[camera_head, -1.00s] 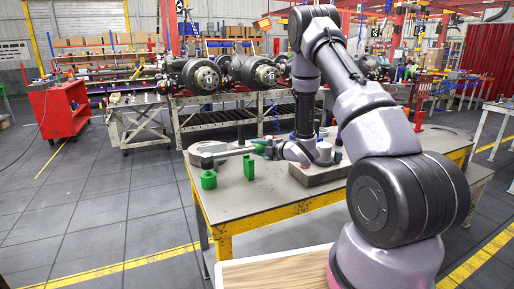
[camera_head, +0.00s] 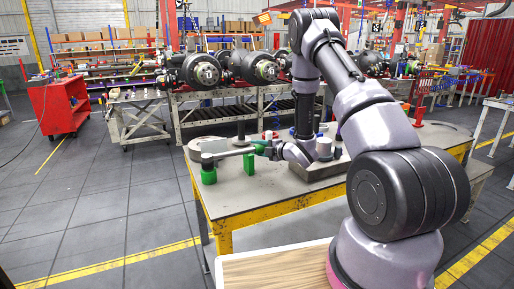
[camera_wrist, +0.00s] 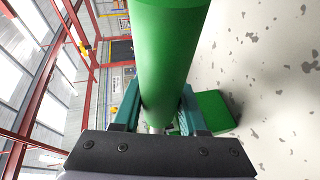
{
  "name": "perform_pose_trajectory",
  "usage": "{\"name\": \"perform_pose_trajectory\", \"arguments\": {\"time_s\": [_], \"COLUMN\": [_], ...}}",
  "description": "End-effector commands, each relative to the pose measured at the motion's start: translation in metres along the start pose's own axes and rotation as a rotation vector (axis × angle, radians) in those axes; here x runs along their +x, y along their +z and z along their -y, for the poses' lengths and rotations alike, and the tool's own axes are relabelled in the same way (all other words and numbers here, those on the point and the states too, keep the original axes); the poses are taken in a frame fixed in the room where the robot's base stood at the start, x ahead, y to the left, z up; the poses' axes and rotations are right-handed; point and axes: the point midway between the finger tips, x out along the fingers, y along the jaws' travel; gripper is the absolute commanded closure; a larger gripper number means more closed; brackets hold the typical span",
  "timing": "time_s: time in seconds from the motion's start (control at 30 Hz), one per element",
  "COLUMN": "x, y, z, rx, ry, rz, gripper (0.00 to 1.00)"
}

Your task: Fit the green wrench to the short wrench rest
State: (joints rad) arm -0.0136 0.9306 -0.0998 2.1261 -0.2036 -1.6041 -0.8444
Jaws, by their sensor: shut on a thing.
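The green wrench is in my gripper (camera_head: 263,148); its shaft (camera_wrist: 168,55) fills the middle of the wrist view, between my two teal fingers (camera_wrist: 157,122). A green upright block (camera_head: 249,164) stands below the wrench near the gripper. A green block also shows on the table in the wrist view (camera_wrist: 214,111). I cannot tell which green support is the short rest.
The supports stand on a workbench (camera_head: 255,199) with a yellow edge. The bench front is clear.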

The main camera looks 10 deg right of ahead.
Motion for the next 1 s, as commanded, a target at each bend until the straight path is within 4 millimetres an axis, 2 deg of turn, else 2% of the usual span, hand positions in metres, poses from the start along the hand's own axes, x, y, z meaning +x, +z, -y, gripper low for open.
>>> {"name": "perform_pose_trajectory", "arguments": {"time_s": [0.4,0.43,0.5,0.53,0.87,1.0], "x": [0.002,0.002,0.002,0.002,-0.001,-0.015], "y": [0.002,0.002,0.002,0.002,0.002,0.003], "z": [0.008,0.008,0.008,0.008,0.01,0.01], "rx": [-0.001,-0.001,-0.001,-0.001,0.0,0.001], "ry": [0.003,0.003,0.003,0.002,-0.002,-0.002], "rz": [0.0,0.0,0.0,0.0,0.002,0.004], "gripper": [1.0,0.54,0.28,0.23,0.23,0.23]}}
